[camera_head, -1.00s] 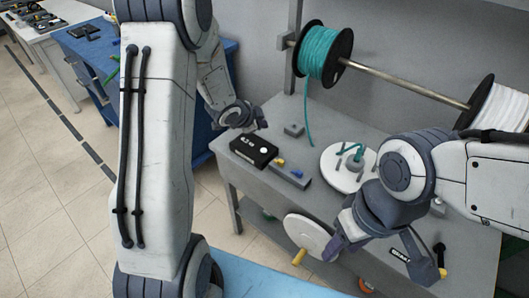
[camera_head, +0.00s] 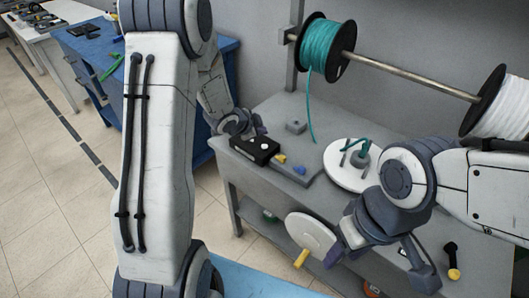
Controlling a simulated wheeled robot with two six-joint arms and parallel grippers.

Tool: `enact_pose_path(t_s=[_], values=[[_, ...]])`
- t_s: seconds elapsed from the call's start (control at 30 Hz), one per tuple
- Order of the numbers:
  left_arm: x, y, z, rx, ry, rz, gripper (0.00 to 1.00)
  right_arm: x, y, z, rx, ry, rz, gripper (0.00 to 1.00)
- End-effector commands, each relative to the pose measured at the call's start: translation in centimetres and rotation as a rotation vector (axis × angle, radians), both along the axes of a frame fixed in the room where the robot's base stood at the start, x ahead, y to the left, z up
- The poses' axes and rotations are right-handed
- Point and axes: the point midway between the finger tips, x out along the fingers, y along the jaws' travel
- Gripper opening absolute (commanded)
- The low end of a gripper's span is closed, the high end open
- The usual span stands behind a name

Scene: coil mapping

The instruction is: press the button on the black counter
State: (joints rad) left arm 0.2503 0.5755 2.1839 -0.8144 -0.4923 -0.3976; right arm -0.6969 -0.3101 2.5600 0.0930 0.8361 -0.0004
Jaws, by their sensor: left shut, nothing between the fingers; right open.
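The black counter (camera_head: 262,154) sits at the left end of the grey workbench. A small white round button (camera_head: 264,146) shows on its top. My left gripper (camera_head: 258,129) is shut and empty, low over the counter's back left part and hiding some of its top. Its tips are close to the button; I cannot tell whether they touch the counter. My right gripper (camera_head: 383,262) is open and empty at the bench's front, right of the white disc with a yellow handle.
A teal spool (camera_head: 322,47) and a white spool (camera_head: 502,103) hang on a rod above the grey workbench (camera_head: 275,110). A white round plate (camera_head: 340,172) with pegs stands mid-bench. A white disc (camera_head: 308,236) with a yellow handle is at the front edge.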

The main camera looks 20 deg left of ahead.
Motion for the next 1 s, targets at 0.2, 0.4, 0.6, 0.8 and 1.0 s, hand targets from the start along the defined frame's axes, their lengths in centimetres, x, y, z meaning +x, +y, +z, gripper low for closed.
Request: enact_pose_path(t_s=[0.2,0.4,0.6,0.8,1.0], values=[[0.0,0.0,-3.3,0.0,0.0,0.0,0.0,0.0,0.0,-3.1,0.0,0.0,0.0,0.5],[0.0,0.0,-3.8,0.0,-0.001,0.001,0.0,0.0,0.0,-3.5,0.0,0.0,0.0,0.5],[0.0,0.0,-3.8,0.0,0.0,0.0,0.0,0.0,0.0,-3.4,0.0,0.0,0.0,0.5],[0.0,0.0,-3.8,0.0,0.0,0.0,0.0,0.0,0.0,-3.4,0.0,0.0,0.0,0.5],[0.0,0.0,-3.8,0.0,0.0,0.0,0.0,0.0,0.0,-3.4,0.0,0.0,0.0,0.5]])
